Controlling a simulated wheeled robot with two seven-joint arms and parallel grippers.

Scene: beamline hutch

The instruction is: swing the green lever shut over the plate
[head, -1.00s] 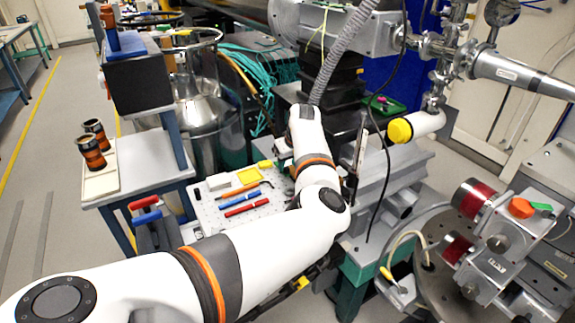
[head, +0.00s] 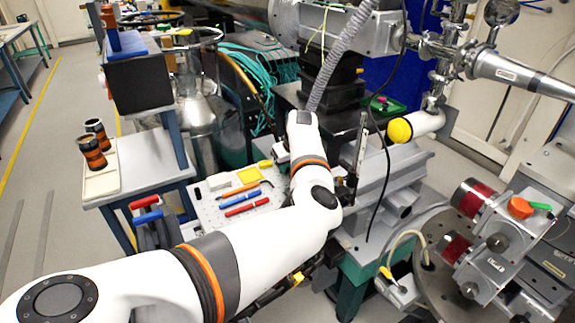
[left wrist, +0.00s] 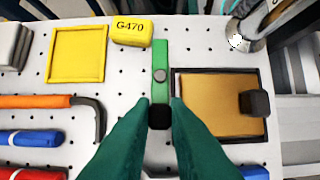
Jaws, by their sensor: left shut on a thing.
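The green lever (left wrist: 161,60) lies on the white perforated board, pointing up and down in the left wrist view, with a round grey pin on it and a black knob (left wrist: 160,117) at its near end. The plate (left wrist: 210,103) is a gold-brown rectangle in a dark frame just right of the lever; the lever lies beside it, not across it. My left gripper (left wrist: 160,112) has green fingers on either side of the black knob and is shut on it. In the head view my arm hides the fingertips and the lever. My right gripper is not in view.
On the board (head: 208,212) a yellow block marked G470 (left wrist: 131,31) stands close left of the lever. A yellow square frame (left wrist: 76,53), an orange-handled hex key (left wrist: 40,101) and blue and red tools lie further left. A black block (left wrist: 255,103) sits at the plate's right edge.

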